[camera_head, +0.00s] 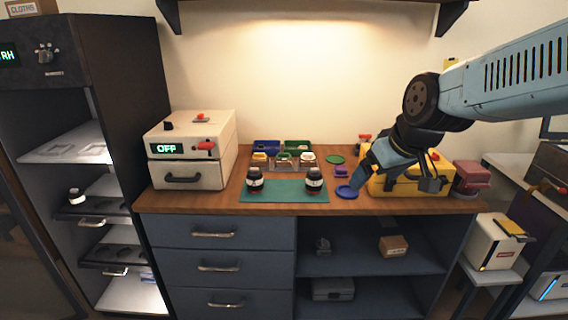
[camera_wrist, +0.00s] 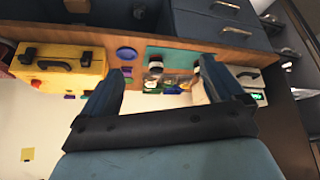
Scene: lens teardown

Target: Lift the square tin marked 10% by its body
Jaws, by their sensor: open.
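I cannot read a 10% mark on anything, so I cannot tell which object is the square tin. Small blocky items with a yellow top (camera_head: 260,157) and a pale top (camera_head: 307,158) stand behind the green mat (camera_head: 285,197) in the head view. Two dark round jars with white labels, a left one (camera_head: 255,180) and a right one (camera_head: 314,181), stand on the mat. My gripper (camera_wrist: 157,82) is open and empty, its fingers spread in the wrist view. In the head view it hangs over the right of the bench, by the yellow case (camera_head: 408,184), clear of the small items.
A white box reading OFF (camera_head: 190,150) stands at the left of the bench. Blue (camera_head: 266,147) and green (camera_head: 297,147) bins stand at the back. A blue disc (camera_head: 346,192) lies right of the mat. A small box (camera_head: 393,246) sits on the shelf below.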

